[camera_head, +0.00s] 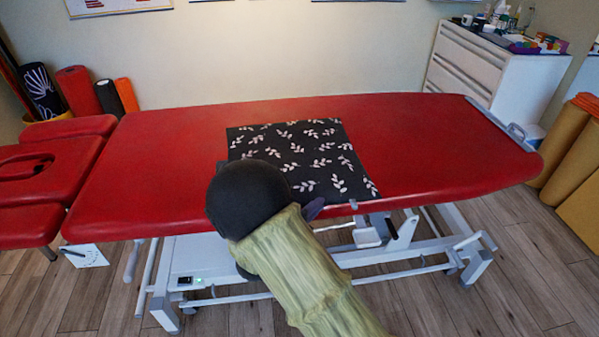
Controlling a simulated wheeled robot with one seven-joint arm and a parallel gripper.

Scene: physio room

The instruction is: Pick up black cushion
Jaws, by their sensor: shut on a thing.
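The black cushion (300,150) with a pale leaf pattern lies on the red treatment table (430,150), near the middle of its front edge. My gripper (334,205) is at the cushion's front edge, shut on it. My arm covers the cushion's front left corner and most of the gripper. The cushion looks flat on the table; I cannot tell whether its front edge is raised.
The table's headrest section (50,165) is at the left. A white cabinet (485,75) with small items stands at the back right. Rolled mats stand in the back left corner, and orange mats (575,150) stand at the right. The red top beside the cushion is clear.

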